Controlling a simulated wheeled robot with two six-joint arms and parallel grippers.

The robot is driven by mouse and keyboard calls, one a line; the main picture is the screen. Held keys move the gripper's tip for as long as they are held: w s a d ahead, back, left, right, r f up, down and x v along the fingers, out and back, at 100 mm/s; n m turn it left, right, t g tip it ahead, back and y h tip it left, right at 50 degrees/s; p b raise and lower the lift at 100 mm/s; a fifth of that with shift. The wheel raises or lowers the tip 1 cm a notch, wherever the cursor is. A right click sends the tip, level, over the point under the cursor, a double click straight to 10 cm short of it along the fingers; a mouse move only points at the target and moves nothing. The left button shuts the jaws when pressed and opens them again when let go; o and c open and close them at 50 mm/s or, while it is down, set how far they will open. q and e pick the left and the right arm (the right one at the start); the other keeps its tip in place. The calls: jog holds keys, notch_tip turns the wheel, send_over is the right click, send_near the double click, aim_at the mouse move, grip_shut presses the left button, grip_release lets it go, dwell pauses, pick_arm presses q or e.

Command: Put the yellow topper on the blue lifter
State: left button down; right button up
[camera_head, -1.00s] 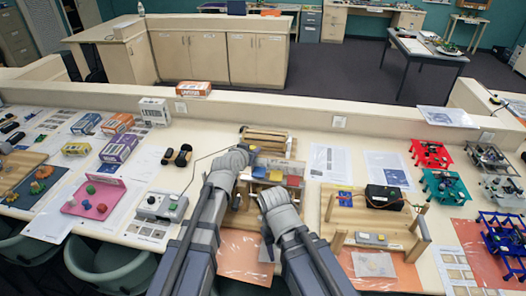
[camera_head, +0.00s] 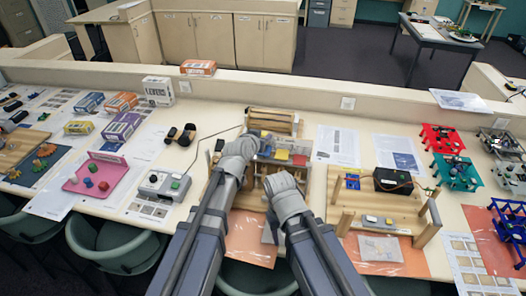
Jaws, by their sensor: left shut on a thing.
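A wooden frame (camera_head: 284,117) stands mid-table with a row of coloured pieces in its front part. The blue lifter (camera_head: 265,150) is on the left of the row, with a yellow piece (camera_head: 282,154) beside it and a red piece (camera_head: 299,160) to the right. My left gripper (camera_head: 256,138) is at the left end of the row, close to the blue lifter. It is shut on what seems to be the yellow topper, mostly hidden by my wrist. My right gripper (camera_head: 277,180) is in front of the frame; its fingers are too hidden to tell open from shut.
A grey control box (camera_head: 164,186) stands left of my arms. A pink tray (camera_head: 98,178) is farther left. A wooden stand with a black box (camera_head: 393,181) is to the right, beyond it red (camera_head: 443,139) and teal (camera_head: 456,172) stands. A low wall (camera_head: 300,92) runs behind.

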pick_arm(q)
jog(key=shift+f+b, duration=1.95)
jog(key=shift+r, duration=0.15)
jog(key=c, duration=1)
grip_release()
jog(key=shift+f, duration=0.2)
jog(key=shift+c, duration=0.2)
jog(key=o, duration=0.5)
jog(key=shift+c, duration=0.2)
jog(key=shift+r, duration=0.15)
